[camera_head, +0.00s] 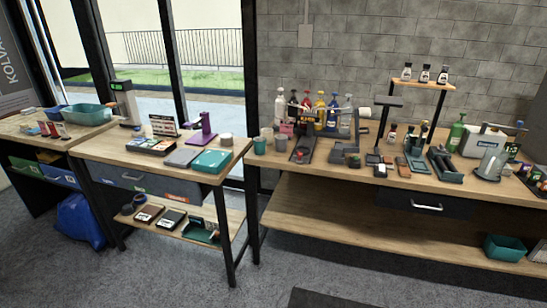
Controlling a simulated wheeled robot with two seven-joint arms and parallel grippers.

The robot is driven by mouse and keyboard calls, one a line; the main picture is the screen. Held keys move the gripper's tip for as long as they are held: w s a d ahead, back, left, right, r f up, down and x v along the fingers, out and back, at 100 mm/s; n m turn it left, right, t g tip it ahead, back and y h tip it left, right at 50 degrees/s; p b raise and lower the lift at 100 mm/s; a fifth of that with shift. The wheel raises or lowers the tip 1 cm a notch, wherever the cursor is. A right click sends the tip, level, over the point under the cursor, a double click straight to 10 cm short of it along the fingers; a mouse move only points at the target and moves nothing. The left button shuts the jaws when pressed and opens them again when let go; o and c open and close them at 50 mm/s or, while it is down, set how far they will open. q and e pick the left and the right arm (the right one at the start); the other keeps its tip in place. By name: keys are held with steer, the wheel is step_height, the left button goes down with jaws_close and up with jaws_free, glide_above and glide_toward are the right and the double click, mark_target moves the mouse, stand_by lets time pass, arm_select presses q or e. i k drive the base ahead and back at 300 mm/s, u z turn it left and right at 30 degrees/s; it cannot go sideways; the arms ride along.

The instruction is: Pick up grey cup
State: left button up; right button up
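A small light grey cup (226,139) stands at the back right of the middle table, beside a teal flat box. More cups stand at the left end of the long workbench: a grey-green cup (260,145), a grey one (266,132) behind it, and another greyish cup (281,142) to the right. Their exact colours are hard to tell at this size. Neither of my grippers is in view.
The middle table (110,151) also holds a purple stand (201,130), a teal box (212,160) and a grey box (182,157). The long workbench (400,180) is crowded with bottles and tools. Grey carpet (300,270) in front is mostly clear, with a dark mat.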

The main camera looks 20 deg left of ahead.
mark_target(281, 143)
steer(key=z, duration=0.95)
steer(key=i, duration=2)
steer(key=u, duration=0.55)
